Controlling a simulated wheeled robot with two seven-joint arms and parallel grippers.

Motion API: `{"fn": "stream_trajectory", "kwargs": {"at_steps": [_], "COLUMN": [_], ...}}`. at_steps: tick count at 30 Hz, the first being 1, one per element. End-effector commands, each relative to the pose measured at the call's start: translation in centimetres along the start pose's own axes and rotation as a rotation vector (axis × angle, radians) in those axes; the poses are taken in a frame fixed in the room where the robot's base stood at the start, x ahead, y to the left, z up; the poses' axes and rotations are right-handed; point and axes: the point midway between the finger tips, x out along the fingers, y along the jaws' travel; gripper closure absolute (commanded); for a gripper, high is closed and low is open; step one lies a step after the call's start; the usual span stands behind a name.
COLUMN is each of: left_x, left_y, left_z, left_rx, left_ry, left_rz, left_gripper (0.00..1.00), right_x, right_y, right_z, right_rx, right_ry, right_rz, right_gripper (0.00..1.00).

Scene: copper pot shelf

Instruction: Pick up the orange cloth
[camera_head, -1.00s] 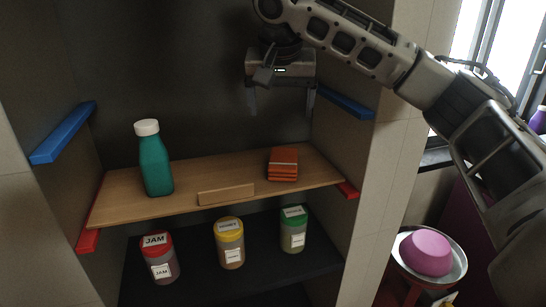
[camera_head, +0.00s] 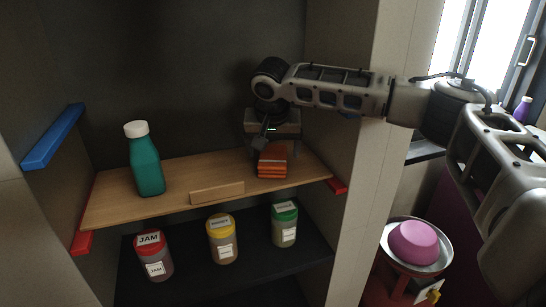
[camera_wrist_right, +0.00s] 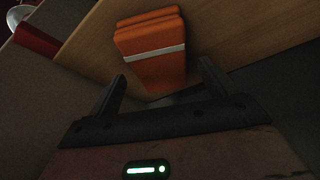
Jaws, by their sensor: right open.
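The orange cloth (camera_head: 272,162) is a folded stack with a pale stripe, lying on the right part of the wooden shelf board (camera_head: 110,205). In the right wrist view the cloth (camera_wrist_right: 150,50) lies just beyond and between the fingertips. My right gripper (camera_head: 271,150) is right at the cloth, reaching in from above and behind it; its fingers are partly hidden in the head view. In the right wrist view its two fingers (camera_wrist_right: 160,82) are spread apart with nothing clamped between them. My left gripper is not in view.
A teal bottle with white cap (camera_head: 145,165) stands on the board's left. A small wooden block (camera_head: 217,193) lies at its front edge. Several jars, including a yellow-lidded one (camera_head: 222,240), stand below. The cupboard's right wall (camera_head: 345,150) is close to my arm.

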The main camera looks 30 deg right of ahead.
Motion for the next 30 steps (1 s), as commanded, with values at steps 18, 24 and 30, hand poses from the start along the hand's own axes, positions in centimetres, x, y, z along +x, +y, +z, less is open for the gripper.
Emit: {"fn": "stream_trajectory", "kwargs": {"at_steps": [18, 24, 30], "left_x": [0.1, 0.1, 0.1], "left_y": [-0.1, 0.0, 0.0], "left_z": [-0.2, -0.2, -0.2], "left_rx": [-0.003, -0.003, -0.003], "left_ry": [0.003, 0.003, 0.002], "left_rz": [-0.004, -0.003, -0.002], "left_gripper": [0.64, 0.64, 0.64], "right_x": [1.9, 2.2, 2.2], "right_y": [-0.1, -0.1, -0.1], "right_z": [0.1, 0.1, 0.1], "right_rx": [-0.001, -0.001, -0.001], "right_ry": [0.0, 0.0, 0.0], "right_rz": [-0.001, -0.001, -0.001], "right_gripper": [0.15, 0.15, 0.63]}}
